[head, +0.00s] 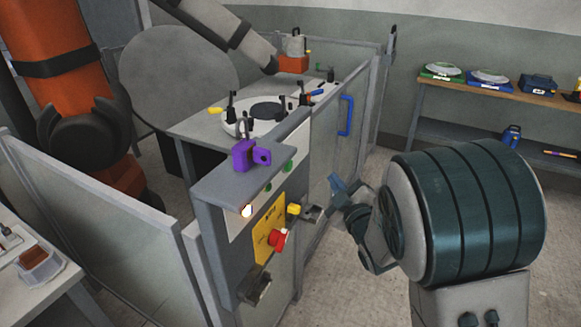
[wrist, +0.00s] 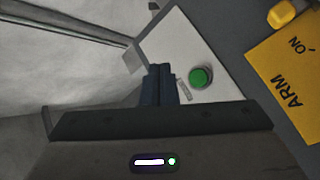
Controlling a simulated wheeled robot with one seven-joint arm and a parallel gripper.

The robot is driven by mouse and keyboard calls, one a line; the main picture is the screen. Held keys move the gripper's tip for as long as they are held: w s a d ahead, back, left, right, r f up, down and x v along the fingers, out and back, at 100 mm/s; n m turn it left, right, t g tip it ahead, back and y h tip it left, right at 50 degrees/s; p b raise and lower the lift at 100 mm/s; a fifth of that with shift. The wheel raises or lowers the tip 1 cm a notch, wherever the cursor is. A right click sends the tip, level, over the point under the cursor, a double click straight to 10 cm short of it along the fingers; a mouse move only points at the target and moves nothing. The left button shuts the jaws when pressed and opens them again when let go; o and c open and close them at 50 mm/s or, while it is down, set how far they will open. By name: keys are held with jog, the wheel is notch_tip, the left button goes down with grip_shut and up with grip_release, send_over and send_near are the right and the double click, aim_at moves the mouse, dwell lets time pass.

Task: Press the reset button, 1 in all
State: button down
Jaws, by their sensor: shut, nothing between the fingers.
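A round green button (wrist: 201,77) sits on a white panel in the wrist view, with a small label beside it too small to read. In the head view, two green buttons show on the console's pale front strip, one nearer (head: 267,187) and one farther (head: 288,166). I cannot tell which is the reset button. My gripper (head: 336,183) is shut and empty, to the right of the console front. In the wrist view, my closed fingers (wrist: 160,70) appear left of the green button; I see no contact with it.
A red knob (head: 277,239) and a yellow one (head: 293,209) project from the console near a yellow plate (head: 262,228). A lit white lamp (head: 246,211) and a purple padlock (head: 243,155) are nearby. Fence panels (head: 100,220) stand left. Floor right of the console is clear.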

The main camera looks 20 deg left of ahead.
aim_at(289, 166)
dwell(0.3)
jog(key=a+p, duration=0.1)
jog(key=a, duration=0.7)
jog(key=shift+w+a, duration=0.35)
jog(key=shift+a, duration=0.1)
dwell(1.8)
jog(key=shift+a+b, duration=0.3)
jog(key=shift+a+b, duration=0.3)
jog(key=shift+a, duration=0.15)
dwell(0.7)
jog(key=shift+d, duration=0.1)
jog(key=shift+d+b, duration=0.6)
jog(key=shift+d, duration=0.15)
